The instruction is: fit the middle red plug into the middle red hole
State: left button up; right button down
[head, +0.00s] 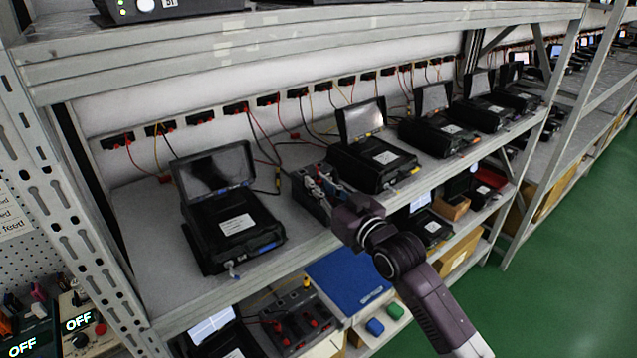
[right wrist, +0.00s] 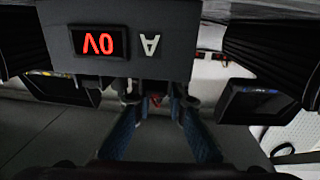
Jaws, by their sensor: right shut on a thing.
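My right gripper (head: 325,188) reaches over the upper shelf, at a small grey unit between two black cases. In the right wrist view its two blue-grey fingers (right wrist: 157,100) close together on a small red thing, seemingly the red plug (right wrist: 155,100); most of it is hidden between the tips. The grey unit shows in that view as a box (right wrist: 130,60) with a red display, upside down, reading 0V, and a white letter beside it. The fingertips are close to the box's edge. I cannot make out the middle red hole. My left gripper is not in view.
Open black cases (head: 235,222) and (head: 372,162) stand left and right of the grey unit. A row of black sockets (head: 235,108) with red and yellow leads runs along the back wall. The shelf's front beam and a metal post (head: 55,190) bound the space.

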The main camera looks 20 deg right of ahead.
jog(key=c, duration=1.4)
grip_release()
jog(key=shift+c, duration=0.2)
jog(key=shift+r+p, duration=2.65)
jog(key=shift+r, duration=0.15)
jog(key=shift+f, duration=0.1)
